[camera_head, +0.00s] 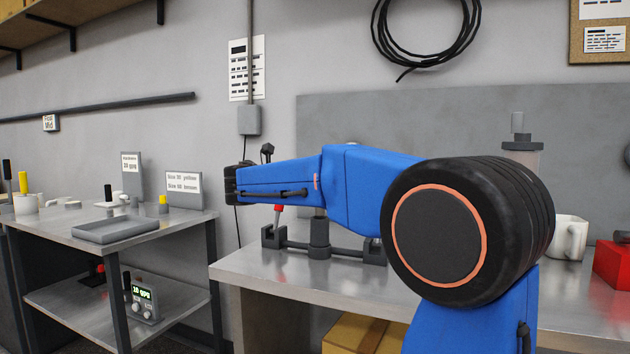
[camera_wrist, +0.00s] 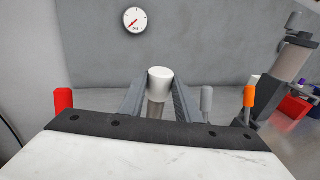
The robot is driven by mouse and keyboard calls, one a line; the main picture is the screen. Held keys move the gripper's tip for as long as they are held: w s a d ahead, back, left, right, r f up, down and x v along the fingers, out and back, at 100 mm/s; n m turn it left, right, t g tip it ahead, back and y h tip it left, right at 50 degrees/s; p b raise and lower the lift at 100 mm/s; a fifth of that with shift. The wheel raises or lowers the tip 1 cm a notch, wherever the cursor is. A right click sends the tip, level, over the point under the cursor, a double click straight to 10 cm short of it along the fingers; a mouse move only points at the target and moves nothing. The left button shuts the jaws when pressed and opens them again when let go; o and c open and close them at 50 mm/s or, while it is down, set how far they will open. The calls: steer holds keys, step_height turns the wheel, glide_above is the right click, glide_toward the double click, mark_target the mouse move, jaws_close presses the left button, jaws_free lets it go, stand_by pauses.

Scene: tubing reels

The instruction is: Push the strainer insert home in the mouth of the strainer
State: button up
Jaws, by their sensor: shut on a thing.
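In the wrist view my gripper (camera_wrist: 158,92) is shut on a white-topped cylinder (camera_wrist: 160,74), which looks like the strainer insert. Its lower part is greyish and sits between the two dark fingers. Its lower end is hidden, so I cannot tell whether it touches a mouth. In the head view a dark pipe fitting (camera_head: 319,238) with end blocks stands on the bench behind my arm; it may be the strainer's line, and its top is hidden by my arm.
Red (camera_wrist: 63,103), grey (camera_wrist: 207,99) and orange (camera_wrist: 249,96) handles stand around my gripper. A clear-bodied cylinder (camera_wrist: 294,62) stands to the right. A white mug (camera_head: 568,238) and red bin (camera_head: 612,264) are at the bench's right. A gauge (camera_wrist: 135,20) hangs behind.

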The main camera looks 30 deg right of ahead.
step_height(320, 180, down, 8)
steer(key=shift+f, duration=0.25)
stand_by(3.6)
steer(key=o, duration=1.3)
steer(key=v, duration=1.7)
steer(key=shift+a, duration=0.2)
steer(key=shift+s, duration=0.1)
